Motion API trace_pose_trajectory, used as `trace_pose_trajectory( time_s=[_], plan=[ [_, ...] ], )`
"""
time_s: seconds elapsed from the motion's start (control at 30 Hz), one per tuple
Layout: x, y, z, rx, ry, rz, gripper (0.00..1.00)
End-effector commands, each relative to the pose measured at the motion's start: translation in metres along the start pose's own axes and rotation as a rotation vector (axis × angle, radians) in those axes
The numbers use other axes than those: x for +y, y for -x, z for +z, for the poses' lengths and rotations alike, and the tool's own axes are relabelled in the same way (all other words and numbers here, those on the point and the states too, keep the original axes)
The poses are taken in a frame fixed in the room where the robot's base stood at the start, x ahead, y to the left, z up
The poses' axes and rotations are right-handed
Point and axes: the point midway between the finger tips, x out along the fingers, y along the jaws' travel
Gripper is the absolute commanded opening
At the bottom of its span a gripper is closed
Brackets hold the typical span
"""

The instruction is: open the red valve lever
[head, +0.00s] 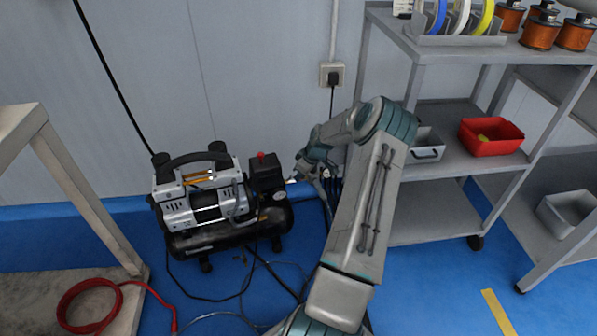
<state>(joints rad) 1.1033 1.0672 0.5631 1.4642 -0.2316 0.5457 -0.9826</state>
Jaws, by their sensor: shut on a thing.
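A black and silver air compressor (215,205) stands on the blue floor against the wall. A red knob (261,155) sits on top of the black box at its right end. I cannot make out a separate red valve lever; my gripper and the small size hide the detail there. My gripper (292,181) is at the compressor's right end, just right of the black box and below the red knob's height. It is shut on a small part there, too small to identify. My arm reaches up to it from the bottom of the head view.
A grey shelf cart (437,222) stands on the right, with a red bin (490,136) and copper coils (541,30). A bench (90,200) is on the left, with a coiled red hose (90,286) near its foot. Cables (250,285) lie on the floor before the compressor.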

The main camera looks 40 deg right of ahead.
Motion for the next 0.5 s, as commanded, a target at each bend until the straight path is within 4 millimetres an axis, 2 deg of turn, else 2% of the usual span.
trace_pose_trajectory(
  time_s=[0.5],
  plan=[
    [0.021,-0.004,-0.004,-0.007,0.451,-0.186,0.00]
  ],
)
